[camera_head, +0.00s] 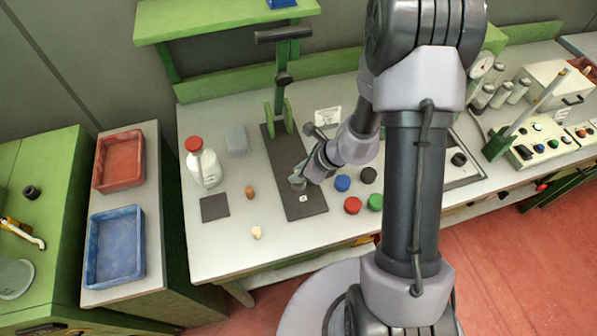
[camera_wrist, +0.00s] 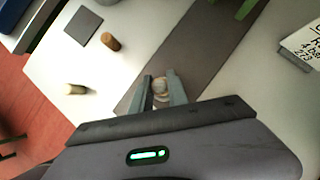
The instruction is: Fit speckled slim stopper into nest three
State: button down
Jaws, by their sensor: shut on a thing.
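My gripper (camera_head: 298,184) is over the dark grey base plate (camera_head: 308,211) of the green-footed stand. In the wrist view my gripper (camera_wrist: 160,92) is shut on a small round stopper with a pale, brown-mottled top (camera_wrist: 159,84); I take it for the speckled slim stopper, though its sides are mostly hidden by the fingers. A brown stopper (camera_head: 249,192) stands on the table to the left and also shows in the wrist view (camera_wrist: 110,41). A pale cream stopper (camera_head: 257,232) lies nearer the front edge. I cannot make out nest three in either view.
A dark square pad (camera_head: 214,207) lies left of the brown stopper. A white bottle with a red cap (camera_head: 205,168) and a clear box (camera_head: 237,140) stand behind. Blue, black, red and green round pieces (camera_head: 352,205) are right of the plate. A white card (camera_wrist: 305,42) stands nearby.

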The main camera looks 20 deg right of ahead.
jog(key=shift+f+b, duration=0.7)
jog(key=shift+b, duration=0.1)
dwell(0.8)
